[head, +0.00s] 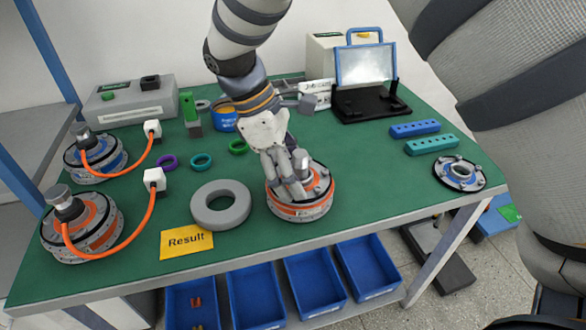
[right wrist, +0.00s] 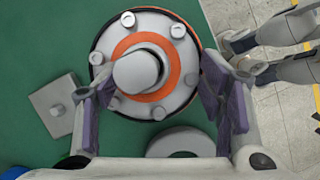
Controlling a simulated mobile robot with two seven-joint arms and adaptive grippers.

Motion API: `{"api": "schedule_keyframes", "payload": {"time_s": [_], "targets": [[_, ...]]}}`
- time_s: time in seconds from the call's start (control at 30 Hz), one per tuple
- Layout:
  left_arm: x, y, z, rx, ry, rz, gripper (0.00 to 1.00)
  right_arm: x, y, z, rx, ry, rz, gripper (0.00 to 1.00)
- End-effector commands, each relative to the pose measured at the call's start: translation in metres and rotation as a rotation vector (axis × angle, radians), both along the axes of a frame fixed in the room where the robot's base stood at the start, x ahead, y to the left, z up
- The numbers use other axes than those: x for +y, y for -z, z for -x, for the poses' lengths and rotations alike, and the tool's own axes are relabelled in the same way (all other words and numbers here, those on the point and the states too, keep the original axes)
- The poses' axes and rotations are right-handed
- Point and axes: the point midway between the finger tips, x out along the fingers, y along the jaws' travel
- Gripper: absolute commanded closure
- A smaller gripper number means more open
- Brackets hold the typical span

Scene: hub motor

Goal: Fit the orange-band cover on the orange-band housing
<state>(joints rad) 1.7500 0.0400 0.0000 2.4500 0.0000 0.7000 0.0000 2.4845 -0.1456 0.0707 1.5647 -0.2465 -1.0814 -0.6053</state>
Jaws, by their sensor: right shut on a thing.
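The orange-band unit (head: 301,209) stands on the green table right of the grey ring. My right gripper (head: 290,187) is over its top, pointing down, and shut on the cover. In the right wrist view the round cover (right wrist: 185,97) shows an orange ring, bolts around its edge and a thick central knob (right wrist: 136,72). The fingers of my right gripper (right wrist: 158,98) lie on either side of the cover. The cover hides most of the housing below, so I cannot tell whether it is fully seated.
The grey ring (head: 220,204) lies close left of the unit. Cabled motors (head: 82,226) stand at far left. A yellow Result card (head: 187,241) lies at the front edge. A blue-ringed part (head: 460,174) lies at right. Table room is clear between it and the unit.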

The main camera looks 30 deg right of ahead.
Motion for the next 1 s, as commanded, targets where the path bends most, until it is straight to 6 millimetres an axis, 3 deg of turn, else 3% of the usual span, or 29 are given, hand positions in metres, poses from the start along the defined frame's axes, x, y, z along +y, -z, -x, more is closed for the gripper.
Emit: {"api": "schedule_keyframes", "payload": {"time_s": [0.47, 0.5, 0.57, 0.9, 1.0], "targets": [[0.0, -0.001, -0.001, -0.004, 0.0, 0.0, 0.6, 0.0, 0.0, 0.0, -0.001, 0.0, 0.0, 0.73], [0.0, -0.001, -0.001, -0.004, 0.0, 0.0, 0.6, 0.0, 0.0, 0.0, -0.001, 0.0, 0.0, 0.3], [0.0, -0.001, -0.001, -0.004, 0.0, 0.0, 0.6, 0.0, 0.0, 0.0, -0.001, 0.0, 0.0, 0.17], [0.0, -0.001, -0.001, -0.003, 0.0, 0.0, 0.6, 0.0, 0.0, 0.0, -0.001, 0.0, 0.0, 0.14], [0.0, -0.001, -0.001, -0.004, 0.0, 0.0, 0.6, 0.004, -0.01, -0.004, -0.004, 0.0, 0.0, 0.14]]}}
